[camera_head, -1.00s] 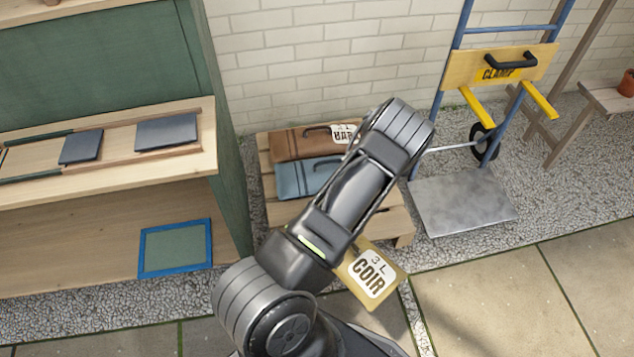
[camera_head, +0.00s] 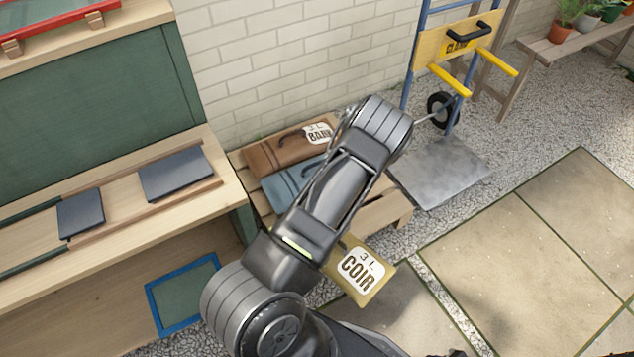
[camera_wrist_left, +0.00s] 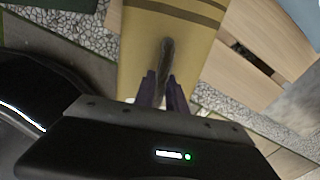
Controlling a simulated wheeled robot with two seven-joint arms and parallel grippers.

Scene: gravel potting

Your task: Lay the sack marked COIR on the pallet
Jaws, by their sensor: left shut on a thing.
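The yellow sack marked COIR (camera_head: 361,272) shows in the head view below and right of my left arm, in front of the pallet. In the left wrist view my left gripper (camera_wrist_left: 163,88) is shut on the dark handle of the yellow sack (camera_wrist_left: 190,35). In the head view my arm hides the gripper's fingers. The wooden pallet (camera_head: 385,210) stands on gravel by the brick wall. A brown sack marked BARK (camera_head: 270,152) and a blue sack (camera_head: 287,186) lie on it. My arm covers part of the pallet's front. My right gripper is not in view.
A wooden bench (camera_head: 110,215) with dark slabs is at the left. Paving (camera_head: 520,240) at the right is clear.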

